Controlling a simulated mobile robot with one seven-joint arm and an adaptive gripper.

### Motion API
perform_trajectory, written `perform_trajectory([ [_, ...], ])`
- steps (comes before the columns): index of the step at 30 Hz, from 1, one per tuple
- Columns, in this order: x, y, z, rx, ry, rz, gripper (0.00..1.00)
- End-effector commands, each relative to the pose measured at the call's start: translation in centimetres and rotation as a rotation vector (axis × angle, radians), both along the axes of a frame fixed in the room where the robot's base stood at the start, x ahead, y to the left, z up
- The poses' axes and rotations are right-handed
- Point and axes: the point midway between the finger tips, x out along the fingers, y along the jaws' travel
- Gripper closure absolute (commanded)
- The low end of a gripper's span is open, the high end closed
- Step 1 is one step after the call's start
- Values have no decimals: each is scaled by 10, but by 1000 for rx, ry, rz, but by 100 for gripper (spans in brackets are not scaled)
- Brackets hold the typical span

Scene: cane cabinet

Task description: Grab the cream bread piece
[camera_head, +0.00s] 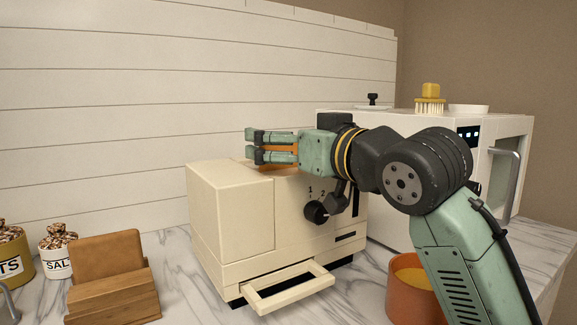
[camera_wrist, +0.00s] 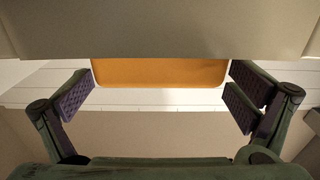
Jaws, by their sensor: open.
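My gripper (camera_head: 252,146) is open and level, just above the top of the cream toaster (camera_head: 230,215). An orange-tan bread piece (camera_wrist: 160,72) shows in the wrist view, ahead of and between the spread fingers (camera_wrist: 160,93), with a gap on each side. Its upper part in that view is hidden by a pale surface. In the head view only slivers of orange (camera_head: 285,167) show at my gripper, which hides most of it. I cannot tell whether the fingers touch it. No piece of clearly cream colour can be made out.
A white appliance (camera_head: 380,228) stands right, behind my arm, with a yellow brush (camera_head: 430,100) and a white bowl (camera_head: 468,108) on top. An orange pot (camera_head: 408,300) stands in front.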

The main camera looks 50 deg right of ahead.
Motion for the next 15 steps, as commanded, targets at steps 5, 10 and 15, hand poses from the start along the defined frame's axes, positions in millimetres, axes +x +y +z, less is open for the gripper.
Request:
perform_trajectory([
  [5,1,0,0,0,0,0,0],
  [10,1,0,0,0,0,0,9],
  [15,0,0,0,0,0,0,21],
])
